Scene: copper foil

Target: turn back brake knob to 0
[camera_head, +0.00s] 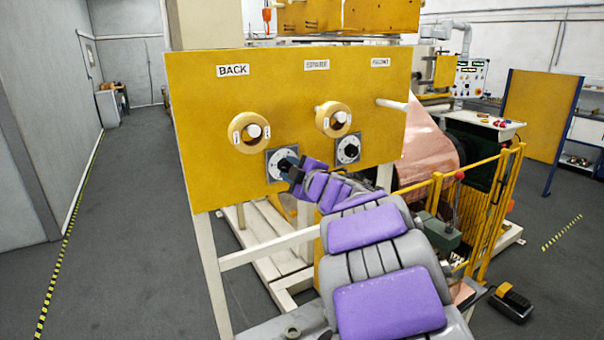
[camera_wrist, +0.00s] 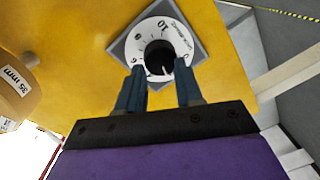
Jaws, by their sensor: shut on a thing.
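The back brake knob (camera_wrist: 158,54) is a black round knob on a white numbered dial (camera_wrist: 137,49) with a grey square plate. In the head view the dial plate (camera_head: 272,173) sits on the yellow panel below the BACK label, and my gripper covers much of it. My gripper (camera_wrist: 159,73) has its two dark blue fingers on either side of the knob and is shut on it. It also shows in the head view (camera_head: 288,167), reaching up to the panel. The number 10 reads near the top of the dial in the wrist view. A thin white mark shows on the knob's lower part.
The yellow panel (camera_head: 220,110) carries a second black knob (camera_head: 348,150) to the right and two yellow rolls (camera_head: 249,133) above the knobs. A pale rod (camera_head: 392,103) sticks out at the right. A yellow railing (camera_head: 490,200) stands farther right. Floor at left is clear.

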